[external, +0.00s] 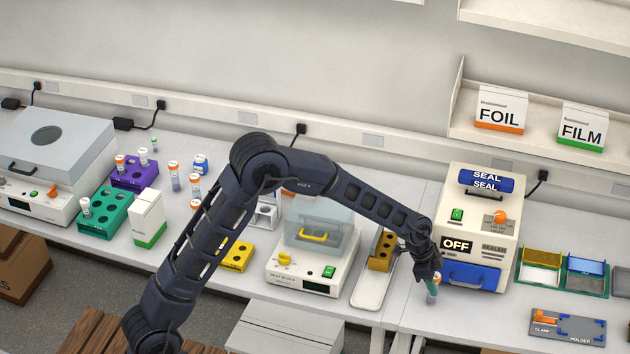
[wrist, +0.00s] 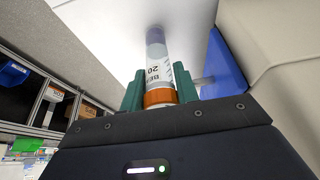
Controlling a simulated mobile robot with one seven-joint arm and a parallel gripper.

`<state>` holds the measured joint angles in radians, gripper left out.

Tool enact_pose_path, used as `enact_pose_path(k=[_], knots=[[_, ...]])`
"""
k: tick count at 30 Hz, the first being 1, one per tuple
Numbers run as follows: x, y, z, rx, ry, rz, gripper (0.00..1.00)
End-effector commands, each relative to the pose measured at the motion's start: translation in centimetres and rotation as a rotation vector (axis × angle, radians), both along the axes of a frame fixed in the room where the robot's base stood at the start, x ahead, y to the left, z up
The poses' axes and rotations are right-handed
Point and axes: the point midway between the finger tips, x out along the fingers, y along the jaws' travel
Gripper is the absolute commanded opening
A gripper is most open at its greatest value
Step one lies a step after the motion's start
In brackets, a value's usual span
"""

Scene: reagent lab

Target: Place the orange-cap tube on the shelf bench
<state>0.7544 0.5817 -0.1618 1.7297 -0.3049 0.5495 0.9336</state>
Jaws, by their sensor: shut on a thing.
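My gripper (external: 431,279) is shut on an orange-cap tube (external: 432,293), low over the front left part of the right-hand bench (external: 472,315), below a wall shelf. In the wrist view my gripper (wrist: 160,88) has its green fingers on both sides of the tube (wrist: 157,68), just beyond the orange cap. The tube has a white printed label and a clear end pointing away from the wrist. Whether its end touches the bench top, I cannot tell. Other orange-cap tubes (external: 174,176) stand at the left of the long bench.
The sealer (external: 470,225) with a blue drawer stands close behind my gripper. A yellow block (external: 382,250) on a white tray is to its left. A clamp holder plate (external: 568,327) lies to the right. Bare bench lies between gripper and plate. The wall shelf (external: 540,135) holds foil and film boxes.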

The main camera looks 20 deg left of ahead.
Motion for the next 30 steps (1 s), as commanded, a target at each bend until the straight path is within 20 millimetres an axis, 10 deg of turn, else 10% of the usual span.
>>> enact_pose_path(k=[2,3,6,17,30], knots=[[0.0,0.0,-0.3,0.001,0.001,0.001,0.10],[0.0,0.0,-0.2,0.000,0.000,0.000,0.38],[0.0,0.0,-0.2,0.000,0.000,0.000,0.52],[0.0,0.1,0.4,-0.001,-0.001,0.000,0.52],[0.0,3.0,7.3,-0.001,-0.001,0.000,0.52]])
